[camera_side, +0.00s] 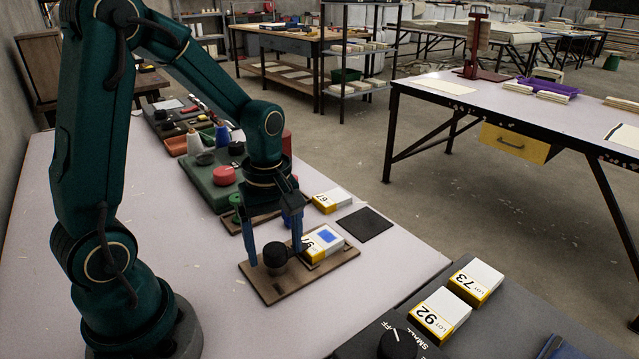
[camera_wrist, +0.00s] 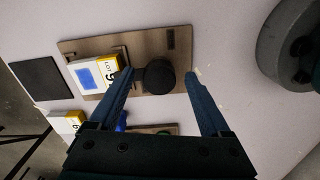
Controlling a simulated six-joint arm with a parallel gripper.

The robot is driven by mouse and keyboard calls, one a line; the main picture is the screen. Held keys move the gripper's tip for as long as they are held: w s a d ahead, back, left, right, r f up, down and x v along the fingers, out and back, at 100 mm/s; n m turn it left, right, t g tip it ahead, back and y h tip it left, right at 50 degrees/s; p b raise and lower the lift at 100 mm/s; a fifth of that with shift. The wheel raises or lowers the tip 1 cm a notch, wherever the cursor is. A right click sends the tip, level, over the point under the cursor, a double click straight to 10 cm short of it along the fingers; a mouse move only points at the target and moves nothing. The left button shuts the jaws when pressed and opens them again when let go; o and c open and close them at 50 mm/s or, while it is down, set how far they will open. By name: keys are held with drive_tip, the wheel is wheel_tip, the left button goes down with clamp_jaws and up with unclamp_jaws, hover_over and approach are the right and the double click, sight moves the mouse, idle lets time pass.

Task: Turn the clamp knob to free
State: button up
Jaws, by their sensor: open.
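A black round clamp knob (camera_side: 275,255) stands on a brown wooden board (camera_side: 262,289) on the table. It also shows in the wrist view (camera_wrist: 159,77). A white and yellow LOT box (camera_side: 322,243) with a blue patch on top lies on the board beside the knob; part of its number is hidden. My gripper (camera_side: 275,259) is open over the board, with one finger on each side of the knob. In the wrist view my gripper's fingertips (camera_wrist: 159,74) have the knob between them, with some room visible at the right. I cannot tell whether the left finger touches.
A black square pad (camera_side: 365,224) and a LOT 67 box (camera_side: 331,200) lie behind the board. A green base with a red knob (camera_side: 224,174) stands behind my gripper. A dark panel with LOT 92 (camera_side: 441,314) and LOT 73 (camera_side: 477,281) boxes is at the front right.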

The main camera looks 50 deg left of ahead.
clamp_jaws()
drive_tip(key=m, duration=0.4)
drive_tip(key=shift+m, duration=0.3)
drive_tip(key=m, duration=0.4)
drive_tip(key=shift+s+a+m, duration=0.1)
drive_tip(key=shift+m, duration=0.2)
drive_tip(key=m, duration=0.4)
drive_tip(key=shift+a, duration=0.1)
drive_tip(key=shift+m, duration=2.4)
